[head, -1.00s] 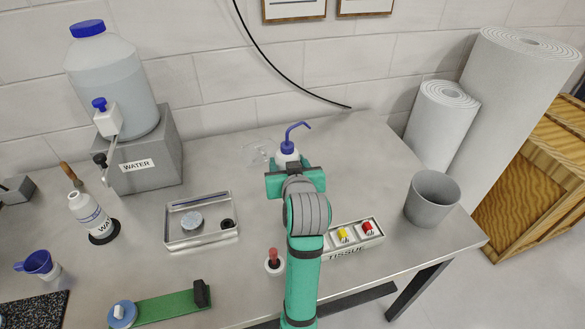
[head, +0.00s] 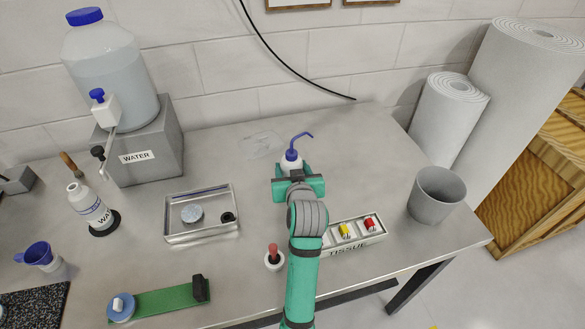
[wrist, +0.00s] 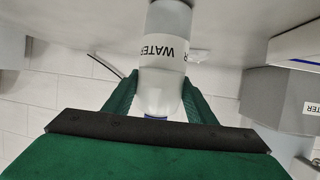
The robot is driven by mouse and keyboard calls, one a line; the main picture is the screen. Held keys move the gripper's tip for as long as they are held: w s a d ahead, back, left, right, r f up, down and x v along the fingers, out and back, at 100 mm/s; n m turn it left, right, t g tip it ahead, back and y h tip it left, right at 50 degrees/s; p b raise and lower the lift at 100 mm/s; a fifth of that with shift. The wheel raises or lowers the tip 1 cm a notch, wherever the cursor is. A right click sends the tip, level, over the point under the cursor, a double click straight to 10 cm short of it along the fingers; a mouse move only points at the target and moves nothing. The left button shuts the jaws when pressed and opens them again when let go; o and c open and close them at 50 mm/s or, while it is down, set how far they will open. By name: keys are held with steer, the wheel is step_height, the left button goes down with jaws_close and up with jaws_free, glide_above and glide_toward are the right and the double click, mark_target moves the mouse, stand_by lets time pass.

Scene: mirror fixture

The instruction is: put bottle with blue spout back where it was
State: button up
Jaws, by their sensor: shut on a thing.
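The bottle with the blue spout (head: 291,160) is upright in the head view, right of the table's middle, its bent spout pointing right. My gripper (head: 298,186) is shut on it from the near side and hides its lower part. In the wrist view, which is upside down, the white bottle (wrist: 164,50) with its WATER label stands between the two green fingers of my gripper (wrist: 160,98). Its base is close to the grey table surface; I cannot tell whether it touches. A second white bottle (head: 90,207), without a spout, stands at the left by a black disc (head: 104,222).
A clear, faint object (head: 262,145) lies behind and left of the held bottle. The metal tray (head: 200,233), water tank (head: 112,75) and its block are to the left. Table behind the bottle is clear.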

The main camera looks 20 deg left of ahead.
steer(key=shift+s+a+f, duration=0.1)
steer(key=o, duration=0.7)
steer(key=shift+c, duration=0.2)
steer(key=v, duration=1.2)
